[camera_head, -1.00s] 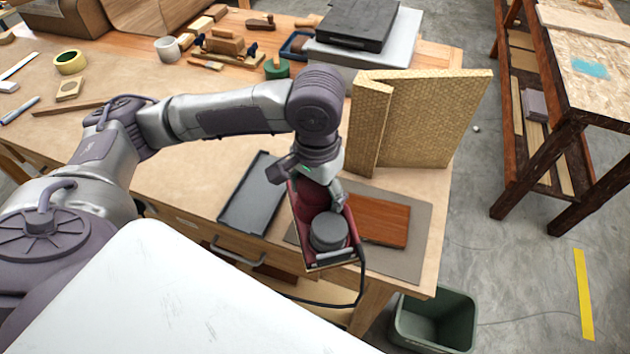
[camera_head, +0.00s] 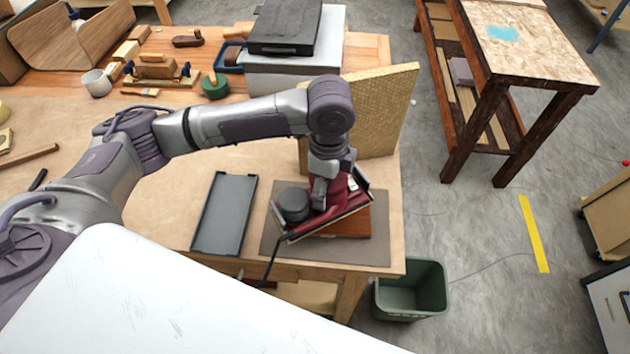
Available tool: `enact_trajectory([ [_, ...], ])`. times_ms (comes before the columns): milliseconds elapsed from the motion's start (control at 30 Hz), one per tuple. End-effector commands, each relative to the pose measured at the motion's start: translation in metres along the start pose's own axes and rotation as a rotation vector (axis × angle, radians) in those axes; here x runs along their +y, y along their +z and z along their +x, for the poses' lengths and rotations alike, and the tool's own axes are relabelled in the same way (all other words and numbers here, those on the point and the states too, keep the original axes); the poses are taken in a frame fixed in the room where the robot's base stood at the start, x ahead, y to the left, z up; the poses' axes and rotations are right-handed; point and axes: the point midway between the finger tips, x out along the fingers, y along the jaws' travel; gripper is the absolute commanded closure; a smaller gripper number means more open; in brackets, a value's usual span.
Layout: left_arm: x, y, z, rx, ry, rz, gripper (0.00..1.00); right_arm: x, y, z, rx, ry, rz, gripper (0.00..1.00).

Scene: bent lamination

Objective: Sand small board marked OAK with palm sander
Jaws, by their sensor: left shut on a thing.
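My left gripper (camera_head: 328,188) is shut on a red palm sander (camera_head: 322,222) with a dark grey round part at one end and a black cord hanging off the table front. The sander sits over a reddish-brown board (camera_head: 350,226) and covers much of it; I cannot tell whether its pad touches the board. No marking on the board is legible. The board lies on a grey mat (camera_head: 386,240) near the table's front right corner. My right gripper is not in view.
A dark shallow tray (camera_head: 225,212) lies left of the mat. Tan textured panels (camera_head: 385,110) stand behind the sander. A green bin (camera_head: 412,288) is on the floor by the table's right corner. Planes, a mug (camera_head: 97,83) and blocks stand at the back left.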

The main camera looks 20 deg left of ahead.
Motion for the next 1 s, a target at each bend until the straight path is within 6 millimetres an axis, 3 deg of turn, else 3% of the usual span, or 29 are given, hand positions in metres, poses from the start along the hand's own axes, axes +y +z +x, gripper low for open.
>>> enact_trajectory([
  [200, -0.013, -0.011, -0.002, -0.008, -0.007, 0.325, 0.77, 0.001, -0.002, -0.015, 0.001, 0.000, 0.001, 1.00],
  [400, -0.018, -0.015, 0.001, -0.015, -0.007, 0.489, 0.77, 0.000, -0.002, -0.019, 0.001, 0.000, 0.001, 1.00],
  [667, -0.020, -0.016, 0.007, -0.016, -0.008, 0.531, 0.77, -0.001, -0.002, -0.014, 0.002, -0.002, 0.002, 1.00],
  [1000, -0.020, -0.016, 0.026, -0.017, -0.009, 0.528, 0.77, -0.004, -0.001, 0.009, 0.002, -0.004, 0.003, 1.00],
])
